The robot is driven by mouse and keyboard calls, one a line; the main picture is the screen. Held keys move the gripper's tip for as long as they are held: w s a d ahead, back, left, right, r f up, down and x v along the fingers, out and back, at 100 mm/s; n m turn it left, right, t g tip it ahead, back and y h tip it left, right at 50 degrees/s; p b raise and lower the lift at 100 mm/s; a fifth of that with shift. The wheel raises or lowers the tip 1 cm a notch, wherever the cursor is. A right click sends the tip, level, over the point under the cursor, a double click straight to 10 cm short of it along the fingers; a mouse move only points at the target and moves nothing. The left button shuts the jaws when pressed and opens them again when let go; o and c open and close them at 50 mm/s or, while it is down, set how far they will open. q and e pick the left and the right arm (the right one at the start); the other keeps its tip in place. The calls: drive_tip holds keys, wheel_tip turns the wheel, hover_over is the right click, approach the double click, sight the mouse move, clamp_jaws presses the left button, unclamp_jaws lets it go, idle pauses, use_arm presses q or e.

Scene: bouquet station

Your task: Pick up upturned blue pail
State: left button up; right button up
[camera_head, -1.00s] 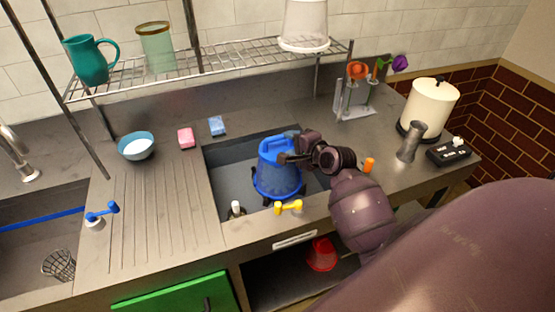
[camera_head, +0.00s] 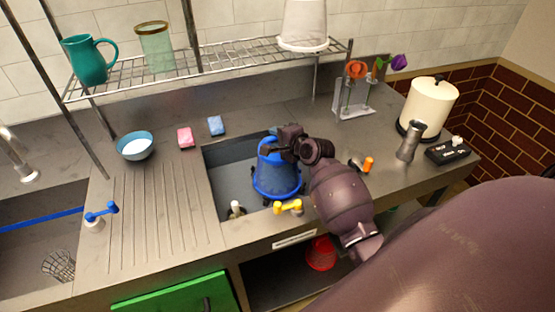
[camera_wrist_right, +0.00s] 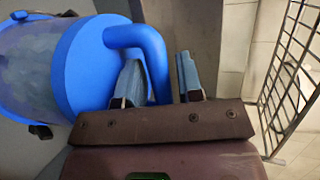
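The upturned blue pail (camera_head: 278,180) stands in the right sink basin (camera_head: 228,165), its wide rim down and its narrow base up. In the right wrist view the pail (camera_wrist_right: 78,62) fills the left side, with a thick blue handle (camera_wrist_right: 146,45) on its base. My right gripper (camera_head: 274,148) is at the top of the pail and hides part of it. In the wrist view its two fingers (camera_wrist_right: 160,82) are apart, with the handle reaching down between them. A small gap shows between the handle and the right finger. My left gripper is not in view.
Yellow (camera_head: 288,207) and white (camera_head: 236,208) taps stand at the basin's front edge. Pink (camera_head: 185,137) and blue (camera_head: 216,125) sponges lie behind it. A wire rack (camera_head: 230,62) hangs above the counter.

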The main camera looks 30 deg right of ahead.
clamp_jaws()
drive_tip(key=shift+r, duration=0.15)
